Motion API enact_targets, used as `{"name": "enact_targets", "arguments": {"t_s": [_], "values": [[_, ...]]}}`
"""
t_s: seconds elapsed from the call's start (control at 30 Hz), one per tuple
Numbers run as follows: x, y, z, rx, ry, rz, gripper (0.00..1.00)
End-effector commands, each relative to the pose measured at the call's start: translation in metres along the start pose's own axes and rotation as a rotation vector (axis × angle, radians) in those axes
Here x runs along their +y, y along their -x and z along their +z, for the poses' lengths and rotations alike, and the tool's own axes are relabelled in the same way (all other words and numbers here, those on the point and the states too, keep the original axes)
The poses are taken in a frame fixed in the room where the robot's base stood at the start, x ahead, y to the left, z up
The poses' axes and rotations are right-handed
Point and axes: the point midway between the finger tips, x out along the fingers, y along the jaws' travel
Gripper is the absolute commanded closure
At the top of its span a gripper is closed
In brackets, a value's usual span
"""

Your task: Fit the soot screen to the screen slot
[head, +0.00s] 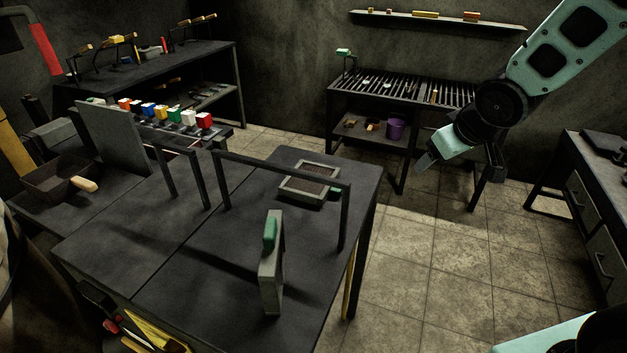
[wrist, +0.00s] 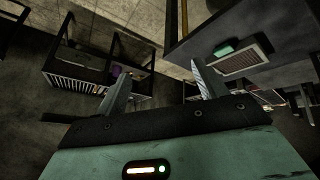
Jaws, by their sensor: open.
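A grey framed panel with a green grip (head: 271,262), which I take to be the soot screen, stands upright on the dark table, nearly edge-on in the head view. In the wrist view a framed mesh panel with a green grip (wrist: 240,62), apparently the same one, shows at upper right. A black gate-like frame (head: 283,170) stands behind it; I cannot tell whether this is the screen slot. My gripper (head: 426,163) is in the air over the floor right of the table, well apart from the panel. Its fingers (wrist: 162,88) are spread and empty.
A shallow framed tray (head: 309,188) lies on the table (head: 190,265) behind the gate bar. A slatted bench (head: 400,91) stands at the back wall, with a purple pot (head: 396,129) on its lower shelf. A drawer cabinet (head: 597,225) is at right. The tiled floor between is clear.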

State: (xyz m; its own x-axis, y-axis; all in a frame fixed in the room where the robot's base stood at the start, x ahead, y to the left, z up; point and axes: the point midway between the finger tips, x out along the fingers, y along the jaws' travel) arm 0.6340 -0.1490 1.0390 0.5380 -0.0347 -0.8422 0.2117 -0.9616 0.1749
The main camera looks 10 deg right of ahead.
Motion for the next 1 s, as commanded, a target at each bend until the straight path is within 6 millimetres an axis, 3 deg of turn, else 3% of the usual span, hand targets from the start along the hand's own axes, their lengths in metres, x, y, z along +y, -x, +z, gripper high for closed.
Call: {"name": "enact_targets", "arguments": {"t_s": [0.13, 0.3, 0.6, 0.77, 1.0], "values": [[0.016, -0.021, -0.035, 0.145, 0.118, -0.049, 0.29], [0.003, -0.040, -0.061, 0.278, 0.289, -0.226, 0.29], [-0.026, -0.049, -0.045, 0.306, 0.473, -0.554, 0.29], [-0.033, -0.053, -0.039, 0.296, 0.498, -0.607, 0.29], [-0.060, -0.088, -0.043, 0.294, 0.498, -0.610, 0.29]]}}
